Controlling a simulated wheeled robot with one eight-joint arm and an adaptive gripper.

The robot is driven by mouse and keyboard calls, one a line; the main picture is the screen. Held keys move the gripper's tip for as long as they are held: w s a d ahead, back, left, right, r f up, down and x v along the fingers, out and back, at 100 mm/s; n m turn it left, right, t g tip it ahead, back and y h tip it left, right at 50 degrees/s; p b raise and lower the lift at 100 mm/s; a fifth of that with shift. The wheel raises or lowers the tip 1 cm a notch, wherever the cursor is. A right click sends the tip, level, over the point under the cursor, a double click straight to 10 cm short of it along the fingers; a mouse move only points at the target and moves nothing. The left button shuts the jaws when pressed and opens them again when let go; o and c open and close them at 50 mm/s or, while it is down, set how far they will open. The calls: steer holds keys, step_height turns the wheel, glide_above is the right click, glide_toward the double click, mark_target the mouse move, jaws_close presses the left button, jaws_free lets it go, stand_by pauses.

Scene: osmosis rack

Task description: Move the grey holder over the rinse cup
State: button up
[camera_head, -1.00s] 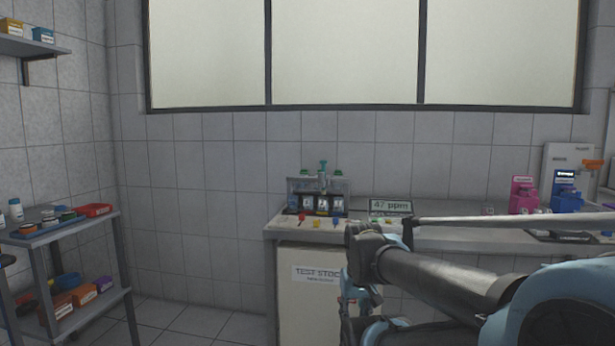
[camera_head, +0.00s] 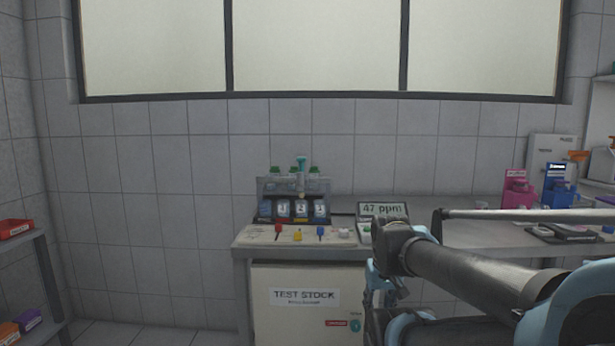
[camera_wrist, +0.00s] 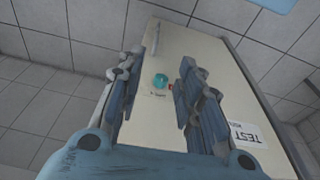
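I cannot single out the grey holder or the rinse cup for certain. On the bench's front edge lie small coloured pieces: red (camera_head: 278,230), yellow (camera_head: 297,236), blue (camera_head: 320,232) and a pale whitish-grey one (camera_head: 343,233). Behind them stands a rack (camera_head: 267,188) with numbered bottles, green caps and a taller teal-topped piece (camera_head: 302,163). My gripper (camera_wrist: 168,50) is open and empty in the wrist view, its fingers well apart before the cabinet front. In the head view my arm hides part of the bench to the right of the pieces.
The cabinet (camera_head: 300,325) labelled TEST STOCK is under the bench (camera_head: 262,242). A "47 ppm" meter (camera_head: 383,210) stands right of the rack. Pink (camera_head: 516,189) and blue (camera_head: 558,192) units stand farther right. A shelf stand (camera_head: 40,270) is at the left edge; floor between is clear.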

steer(key=shift+o, duration=0.9)
steer(key=shift+s+r, duration=0.1)
steer(key=shift+r, duration=0.1)
step_height(320, 180, up, 47)
steer(key=n+g, duration=0.2)
glide_above(300, 174)
steer(key=w, duration=0.2)
steer(key=f, duration=1.7)
steer(key=shift+s+f, duration=0.25)
jaws_close()
